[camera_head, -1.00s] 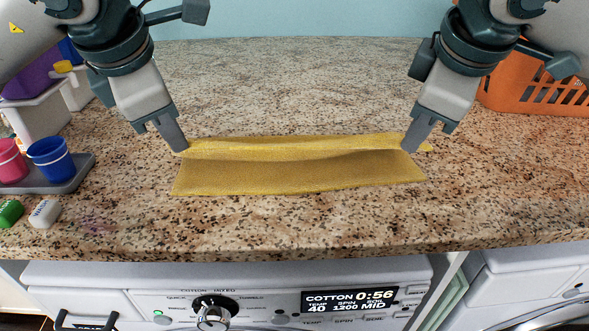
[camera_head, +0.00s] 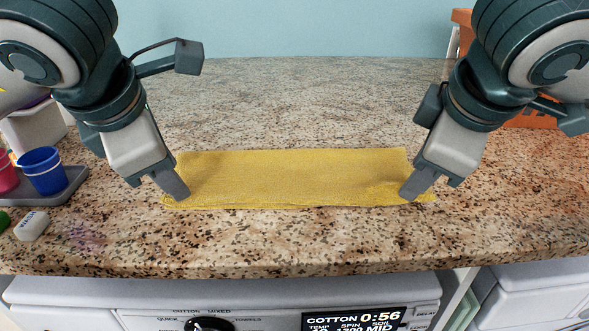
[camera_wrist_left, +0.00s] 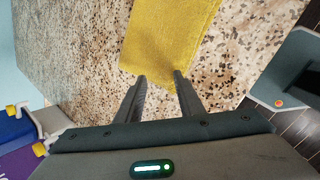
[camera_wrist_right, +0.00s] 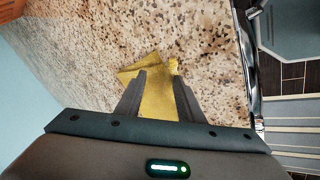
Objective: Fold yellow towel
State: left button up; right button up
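The yellow towel (camera_head: 290,178) lies on the granite counter as a wide, flat folded strip, its layered long edge toward me. My left gripper (camera_head: 183,194) is at the near left corner and my right gripper (camera_head: 407,194) at the near right corner. In the left wrist view the fingers (camera_wrist_left: 160,77) stand apart at the end of the towel (camera_wrist_left: 170,35). In the right wrist view the fingers (camera_wrist_right: 157,73) also stand apart, with towel (camera_wrist_right: 158,98) showing between them. A small rumpled bit of towel sticks out past the right fingertips.
A grey tray (camera_head: 65,188) with a blue cup (camera_head: 44,170) and a pink cup stands at the left. A white bar (camera_head: 31,226) lies in front of it. An orange basket (camera_head: 535,118) is behind my right arm. The counter behind the towel is clear.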

dwell(0.3)
